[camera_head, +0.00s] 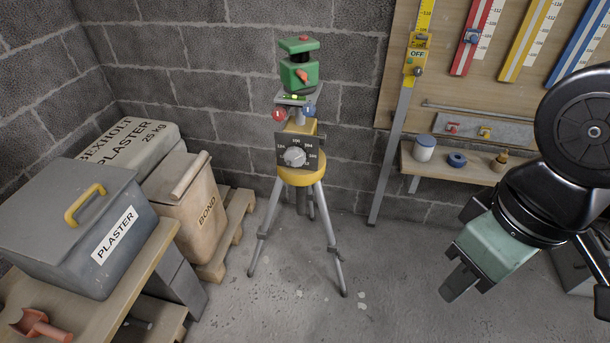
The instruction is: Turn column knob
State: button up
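A grey round knob (294,157) sits on a dark dial plate (314,138) with white numbers, on the column of a tripod (332,235) in the middle of the view. The column has a yellow collar (298,175), and a green laser level head (299,75) with an orange knob stands on top. My gripper (460,278) hangs at the right, well apart from the tripod and lower than the knob, angled down and left. Its pale green body shows, but the gap between its fingers is not clear. Nothing is seen held in it.
At the left are a grey plaster box (75,215) on a wooden bench (95,312), a bond bag (183,200) and a pallet. A wooden shelf (465,168) with small items and a rule board (500,50) stand at the back right. The floor between tripod and gripper is clear.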

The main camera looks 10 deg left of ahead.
aim_at(322, 135)
jog(key=l+u, duration=0.95)
jog(key=k, duration=0.05)
